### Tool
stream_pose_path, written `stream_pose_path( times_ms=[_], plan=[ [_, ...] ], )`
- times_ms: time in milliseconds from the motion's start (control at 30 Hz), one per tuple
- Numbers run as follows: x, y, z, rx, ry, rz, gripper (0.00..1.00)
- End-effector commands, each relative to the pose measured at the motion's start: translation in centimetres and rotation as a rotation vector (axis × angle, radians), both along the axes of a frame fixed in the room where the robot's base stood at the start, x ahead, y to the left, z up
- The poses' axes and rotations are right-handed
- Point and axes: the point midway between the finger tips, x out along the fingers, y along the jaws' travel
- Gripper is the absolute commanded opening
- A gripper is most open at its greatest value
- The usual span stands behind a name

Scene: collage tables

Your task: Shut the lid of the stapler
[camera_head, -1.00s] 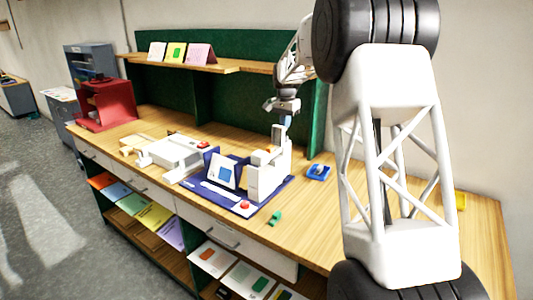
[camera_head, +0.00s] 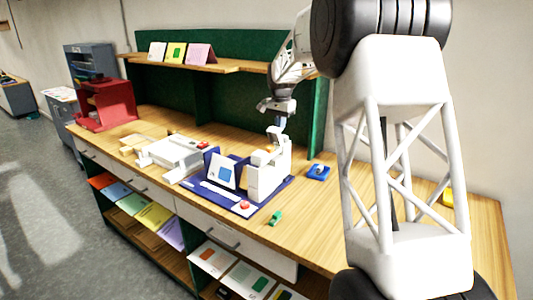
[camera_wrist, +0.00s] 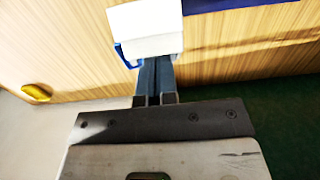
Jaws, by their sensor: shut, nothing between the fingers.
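A white upright machine (camera_head: 266,178) stands on a dark blue base (camera_head: 222,202) and looks like the stapler. A tilted panel with a blue square (camera_head: 223,174) stands beside it, and a red knob (camera_head: 245,205) sits at the base's front corner. I cannot tell which part is the lid. My gripper (camera_head: 272,147) points down at the machine's top from behind; its fingers are shut and empty. In the wrist view the shut fingertips (camera_wrist: 155,62) lie close to a white block (camera_wrist: 145,28) with blue edges; contact cannot be told.
A white device (camera_head: 172,153) lies to the left on the wooden tabletop (camera_head: 310,215). A small blue object (camera_head: 318,172) is to the right, and a small green one (camera_head: 275,218) is in front. A green panel (camera_head: 235,105) stands behind. A yellow object (camera_head: 448,197) is far right.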

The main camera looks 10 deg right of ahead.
Motion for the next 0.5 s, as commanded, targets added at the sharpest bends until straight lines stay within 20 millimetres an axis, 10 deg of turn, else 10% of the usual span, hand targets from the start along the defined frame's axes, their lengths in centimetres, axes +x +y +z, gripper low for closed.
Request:
stream_pose_path(
  times_ms=[500],
  plan=[
    [-1.3, 1.3, 0.3, 0.0, 0.0, 0.0, 0.0]
  ],
)
